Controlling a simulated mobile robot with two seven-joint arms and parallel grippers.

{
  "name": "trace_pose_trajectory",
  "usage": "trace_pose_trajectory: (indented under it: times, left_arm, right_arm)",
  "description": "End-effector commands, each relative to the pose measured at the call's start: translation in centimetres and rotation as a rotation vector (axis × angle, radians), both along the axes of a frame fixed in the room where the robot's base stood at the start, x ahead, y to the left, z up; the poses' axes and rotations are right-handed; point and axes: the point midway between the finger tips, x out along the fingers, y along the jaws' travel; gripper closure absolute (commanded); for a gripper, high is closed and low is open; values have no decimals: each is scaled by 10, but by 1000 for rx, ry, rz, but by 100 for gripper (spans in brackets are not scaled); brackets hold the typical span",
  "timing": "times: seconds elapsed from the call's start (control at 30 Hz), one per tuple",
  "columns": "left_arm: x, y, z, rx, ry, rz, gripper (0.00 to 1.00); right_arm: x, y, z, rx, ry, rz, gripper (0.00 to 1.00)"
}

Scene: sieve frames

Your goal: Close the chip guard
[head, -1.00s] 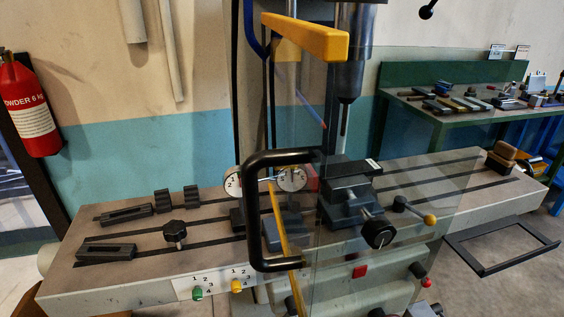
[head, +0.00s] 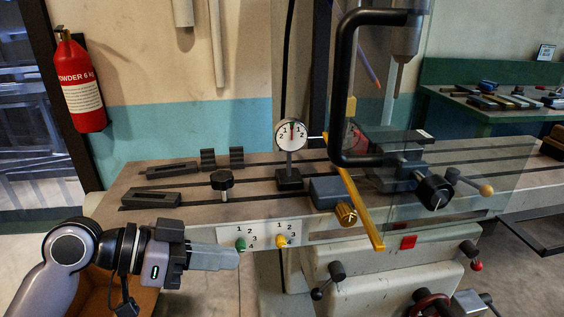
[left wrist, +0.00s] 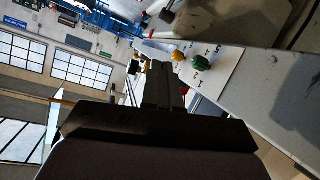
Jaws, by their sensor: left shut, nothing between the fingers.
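The chip guard is a clear panel (head: 455,185) with a yellow edge strip (head: 360,208) and a large black C-shaped handle (head: 346,90), in the head view. It stands in front of the vise (head: 390,170) and drill spindle, swung out toward me at an angle. My left gripper (head: 237,258) is shut and empty, low at the left in front of the machine table's front panel, apart from the guard and below and left of its handle. In the left wrist view its shut fingers (left wrist: 163,85) point toward the green and yellow knobs. The right gripper is not in view.
The green knob (head: 240,244) and yellow knob (head: 281,240) sit on the front panel close to my left fingers. A dial gauge (head: 290,135) stands on the machine table (head: 150,215) left of the guard. Free air lies between my gripper and the handle.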

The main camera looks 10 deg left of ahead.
Motion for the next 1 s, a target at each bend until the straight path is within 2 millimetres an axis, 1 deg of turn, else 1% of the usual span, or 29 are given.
trace_pose_trajectory:
  times: [0.03, 0.17, 0.2, 0.27, 0.3, 0.4, 0.5, 0.6, 0.67, 0.77, 0.87, 1.0]
  left_arm:
    - [2, 2, 23, -24, -39, -42, 100]
    - [-4, 5, 82, -105, -127, -160, 100]
    - [-8, 6, 101, -131, -154, -197, 100]
    - [-16, 10, 129, -166, -194, -253, 100]
    - [-22, 12, 147, -189, -220, -288, 100]
    - [-39, 19, 185, -239, -274, -367, 100]
    - [-53, 24, 212, -275, -314, -426, 100]
    - [-63, 28, 228, -298, -335, -462, 100]
    - [-66, 28, 232, -305, -342, -473, 100]
    - [-68, 23, 236, -310, -345, -480, 100]
    - [-67, 12, 236, -310, -341, -481, 100]
    - [-67, -11, 236, -310, -342, -482, 100]
  right_arm:
    - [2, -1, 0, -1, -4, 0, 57]
    - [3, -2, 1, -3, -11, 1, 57]
    - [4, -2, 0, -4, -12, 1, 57]
    - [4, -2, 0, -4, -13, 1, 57]
    - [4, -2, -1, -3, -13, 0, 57]
    - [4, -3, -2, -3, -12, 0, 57]
    - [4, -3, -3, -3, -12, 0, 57]
    - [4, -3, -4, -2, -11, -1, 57]
    - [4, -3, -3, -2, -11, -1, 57]
    - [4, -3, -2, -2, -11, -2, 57]
    - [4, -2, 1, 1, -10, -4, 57]
    - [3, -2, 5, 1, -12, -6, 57]
